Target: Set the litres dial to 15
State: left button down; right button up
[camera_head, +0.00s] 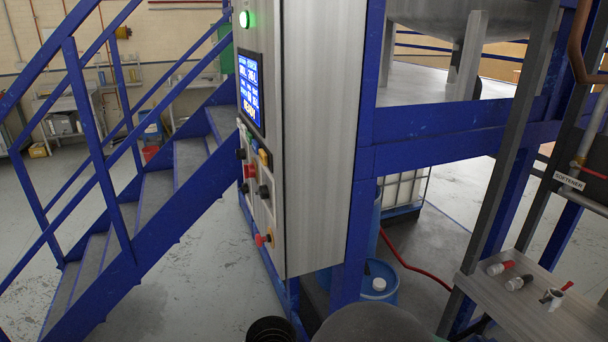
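A grey metal control cabinet (318,130) stands in the middle of the view, its control face turned left and seen at a steep angle. A lit blue screen (250,91) shows white and yellow text, too small to read surely. Below it are several small controls, among them a black knob (263,191), another black knob (240,154) and a red control (249,171). I cannot tell which one is the litres dial, and no dial setting is readable. Neither of my grippers is in view.
Blue stairs with railings (140,200) rise left of the cabinet. A green lamp (244,19) glows above the screen, and a red mushroom button (262,240) sticks out low. A shelf (535,315) with small items is at right. A blue drum (381,285) stands behind the cabinet.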

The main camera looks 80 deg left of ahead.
aim_at(263, 193)
jog(key=k+u, duration=0.1)
jog(key=u, duration=2.95)
jog(key=j+z, duration=0.7)
jog(key=z, duration=0.2)
jog(key=i+j, duration=0.05)
